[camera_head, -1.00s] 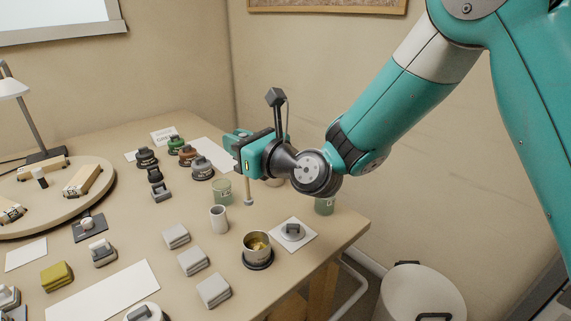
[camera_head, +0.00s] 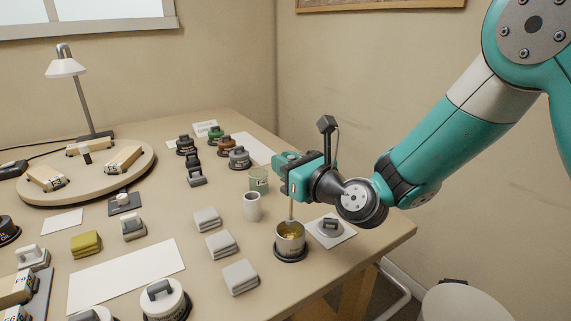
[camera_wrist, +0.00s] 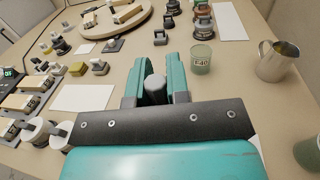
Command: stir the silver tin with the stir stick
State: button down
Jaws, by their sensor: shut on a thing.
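The silver tin (camera_head: 290,246) stands open on a dark round base near the table's front right, with yellowish contents. My gripper (camera_head: 291,190) is above the tin, shut on the stir stick (camera_head: 291,210). The stick hangs upright and its lower end reaches down to the tin's mouth; how deep it goes is hard to tell. In the wrist view my gripper (camera_wrist: 156,92) holds the grey rounded top of the stick (camera_wrist: 155,84) between its teal fingers. The tin is hidden there.
A grey-handled lid (camera_head: 330,227) lies on a white sheet right of the tin. Folded cloths (camera_head: 240,277) lie left. A metal pitcher (camera_wrist: 276,61) shows in the wrist view.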

notch_tip(320, 180, down, 7)
jog(key=b, duration=0.4)
jog(key=shift+b, duration=0.4)
